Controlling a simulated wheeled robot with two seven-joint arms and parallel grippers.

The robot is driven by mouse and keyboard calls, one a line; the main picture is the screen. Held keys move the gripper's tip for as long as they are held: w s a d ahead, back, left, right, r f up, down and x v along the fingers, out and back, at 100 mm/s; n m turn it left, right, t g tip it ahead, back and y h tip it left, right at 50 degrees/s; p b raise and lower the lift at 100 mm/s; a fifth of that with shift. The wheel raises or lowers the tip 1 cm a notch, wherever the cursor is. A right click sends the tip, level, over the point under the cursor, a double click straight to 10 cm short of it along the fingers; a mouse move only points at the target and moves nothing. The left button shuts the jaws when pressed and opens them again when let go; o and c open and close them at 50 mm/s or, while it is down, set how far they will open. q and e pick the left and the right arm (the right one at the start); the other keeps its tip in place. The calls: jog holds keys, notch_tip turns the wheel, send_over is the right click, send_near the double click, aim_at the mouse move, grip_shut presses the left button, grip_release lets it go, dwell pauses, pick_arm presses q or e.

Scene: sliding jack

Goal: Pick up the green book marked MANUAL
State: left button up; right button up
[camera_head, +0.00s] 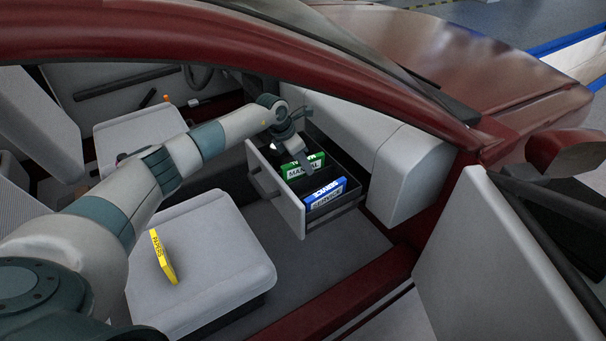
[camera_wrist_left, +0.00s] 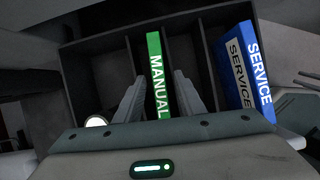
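The green book marked MANUAL (camera_head: 303,169) stands upright in a compartment of the open drawer (camera_head: 290,213). In the left wrist view the green book (camera_wrist_left: 157,76) shows its spine between the two fingers of my left gripper (camera_wrist_left: 158,98). The fingers are apart, one on each side of the book, with a gap visible on both sides. In the head view my left gripper (camera_head: 288,150) is over the drawer and hides part of the book's surroundings. My right gripper is not in view.
A blue book marked SERVICE (camera_head: 326,193) leans in the compartment to the right; it also shows in the left wrist view (camera_wrist_left: 250,70). A yellow book (camera_head: 161,256) is on the grey seat (camera_head: 218,250). The red car frame (camera_head: 330,62) arches above my left arm.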

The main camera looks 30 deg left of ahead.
pick_arm(q)
jog(key=shift+f, duration=0.2)
dwell(0.3)
jog(key=shift+c, duration=0.6)
grip_shut()
